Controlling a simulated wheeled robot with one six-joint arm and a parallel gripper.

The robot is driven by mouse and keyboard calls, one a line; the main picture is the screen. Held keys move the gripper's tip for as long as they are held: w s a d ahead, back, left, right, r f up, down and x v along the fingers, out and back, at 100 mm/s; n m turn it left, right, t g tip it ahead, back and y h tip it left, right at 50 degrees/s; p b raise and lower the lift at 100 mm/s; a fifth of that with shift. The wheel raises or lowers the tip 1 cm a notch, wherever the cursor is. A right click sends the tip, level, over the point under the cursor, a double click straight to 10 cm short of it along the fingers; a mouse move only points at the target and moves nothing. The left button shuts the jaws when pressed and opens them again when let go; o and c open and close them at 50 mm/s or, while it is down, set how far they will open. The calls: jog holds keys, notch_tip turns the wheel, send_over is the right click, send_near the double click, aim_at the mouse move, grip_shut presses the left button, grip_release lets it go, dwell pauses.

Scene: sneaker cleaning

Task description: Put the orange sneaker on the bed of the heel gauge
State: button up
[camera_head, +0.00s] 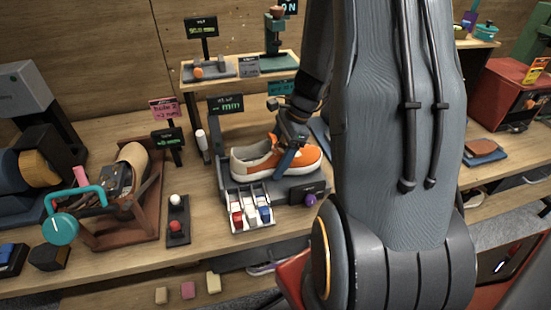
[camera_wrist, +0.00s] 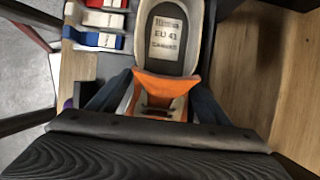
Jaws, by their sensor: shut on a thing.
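The orange sneaker (camera_head: 248,158), with white heel and sole, is in or just above the heel gauge (camera_head: 222,172) in the head view. The gauge is a dark unit with a purple knob (camera_head: 310,200) at its front right. I cannot tell if the sole touches the bed. My gripper (camera_head: 288,150) is shut on the sneaker from above, around its orange front part. In the wrist view my gripper (camera_wrist: 155,98) has a finger on each side of the orange tongue (camera_wrist: 162,90). The insole (camera_wrist: 166,40) shows a size label.
A tray of red, white and blue blocks (camera_head: 250,210) stands in front of the gauge. A small stand with buttons (camera_head: 177,222) and a brown rack (camera_head: 145,215) are to the left. A raised shelf (camera_head: 230,77) is behind. My arm hides the bench at right.

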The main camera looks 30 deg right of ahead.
jog(key=shift+f, duration=0.25)
jog(key=shift+f, duration=0.15)
jog(key=o, duration=1)
jog(key=b+v, duration=0.2)
jog(key=v, duration=1)
